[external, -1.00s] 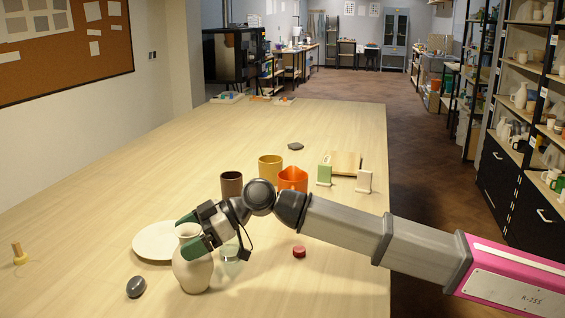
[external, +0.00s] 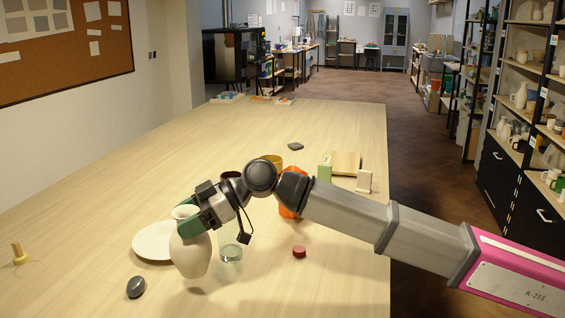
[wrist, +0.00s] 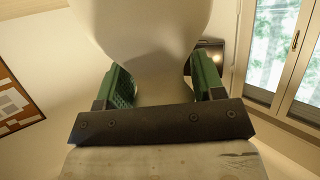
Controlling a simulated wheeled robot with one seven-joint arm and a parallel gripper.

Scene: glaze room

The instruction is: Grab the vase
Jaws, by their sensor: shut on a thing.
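The cream vase (external: 191,255) is held in my gripper (external: 189,220) a little above the table, tilted slightly. The green fingers are shut on its neck, below the flared rim. In the wrist view the pale vase (wrist: 150,50) fills the top middle, between the two green fingers of my gripper (wrist: 160,88). Part of the neck is hidden behind a finger in the external view.
A white plate (external: 146,242) lies behind the vase and a clear glass (external: 231,250) stands close to its right. A dark grey stone (external: 136,287) lies to the front left. A red piece (external: 299,252), an orange pitcher (external: 289,207) and a yellow cup (external: 273,161) are further right.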

